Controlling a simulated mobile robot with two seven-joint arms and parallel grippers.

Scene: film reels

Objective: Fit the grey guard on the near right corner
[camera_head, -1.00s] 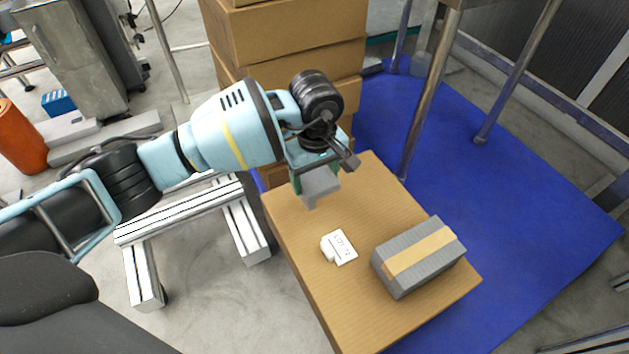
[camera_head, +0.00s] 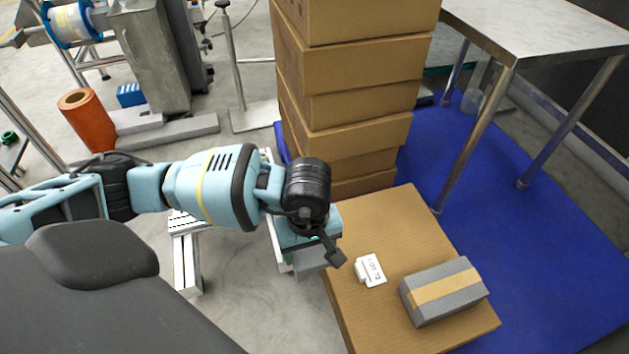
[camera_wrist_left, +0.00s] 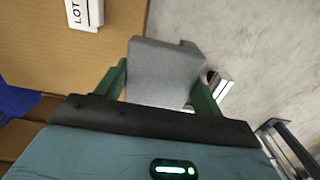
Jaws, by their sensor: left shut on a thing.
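My left gripper (camera_head: 300,262) is shut on the grey guard (camera_head: 318,256), a small angled piece. In the left wrist view the guard (camera_wrist_left: 160,68) sits between the two green fingers of the gripper (camera_wrist_left: 162,88). It appears across the edge of the cardboard surface (camera_wrist_left: 60,55), partly against the concrete floor. In the head view it is at the left edge of the cardboard top (camera_head: 385,225), left of the white LOT label (camera_head: 371,270). I cannot tell whether it touches the cardboard. My right gripper is not in view.
A grey box with a tan band (camera_head: 420,312) lies on the cardboard top, right of the label. A tall stack of cartons (camera_head: 350,110) stands behind. A metal-legged table (camera_head: 560,30) is at the back right over a blue mat (camera_head: 540,235).

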